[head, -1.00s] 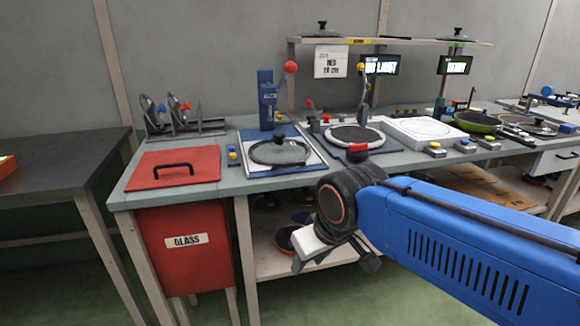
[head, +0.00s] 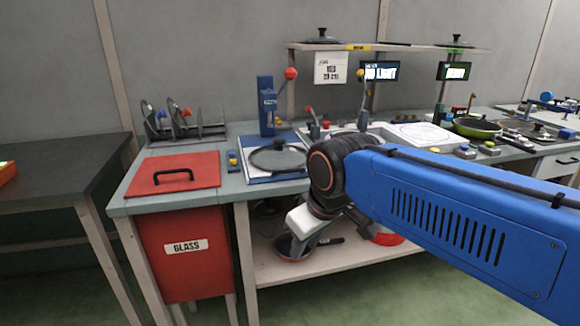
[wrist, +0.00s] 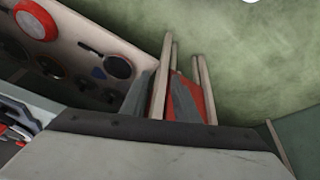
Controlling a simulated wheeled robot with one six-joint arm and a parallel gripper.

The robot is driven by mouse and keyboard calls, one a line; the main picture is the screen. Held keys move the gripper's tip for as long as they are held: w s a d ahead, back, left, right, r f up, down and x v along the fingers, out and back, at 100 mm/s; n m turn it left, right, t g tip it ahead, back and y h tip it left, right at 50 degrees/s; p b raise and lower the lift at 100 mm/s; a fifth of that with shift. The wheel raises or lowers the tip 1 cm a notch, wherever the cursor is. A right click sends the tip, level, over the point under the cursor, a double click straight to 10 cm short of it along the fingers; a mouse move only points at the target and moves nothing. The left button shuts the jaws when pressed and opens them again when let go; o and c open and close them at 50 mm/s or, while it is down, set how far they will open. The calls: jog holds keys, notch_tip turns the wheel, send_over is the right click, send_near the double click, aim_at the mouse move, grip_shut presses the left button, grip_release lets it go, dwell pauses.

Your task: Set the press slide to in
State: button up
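The blue press (head: 267,105) stands at the back of the bench, with a red ball on its lever. In front of it, a flat white and blue plate (head: 250,174), seemingly the press slide, reaches toward the bench's front edge. A dark-rimmed glass lid (head: 278,159) lies over the plate. My gripper (head: 303,243) hangs below bench-top height, in front of the lower shelf and apart from the slide. In the wrist view its two grey fingers (wrist: 162,97) are apart, with nothing held between them.
A red bin lid (head: 190,180) marks the bench's left end, above the GLASS bin (head: 184,270). Small buttons (head: 233,160) sit left of the plate. A white hotplate (head: 418,134) stands right. The floor in front is clear.

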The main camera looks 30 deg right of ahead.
jog(key=w+d+r+n+g, duration=0.1)
jog(key=w+d+r+n, duration=0.15)
jog(key=w+r, duration=0.4)
jog(key=w+d+r+n, duration=0.1)
jog(key=w+r+n, duration=0.3)
jog(key=r, duration=0.5)
jog(key=n+g, duration=0.1)
jog(key=n, duration=0.6)
send_near(290, 171)
jog(key=x, duration=0.7)
jog(key=shift+w, duration=0.25)
jog(key=shift+c, duration=0.3)
grip_shut()
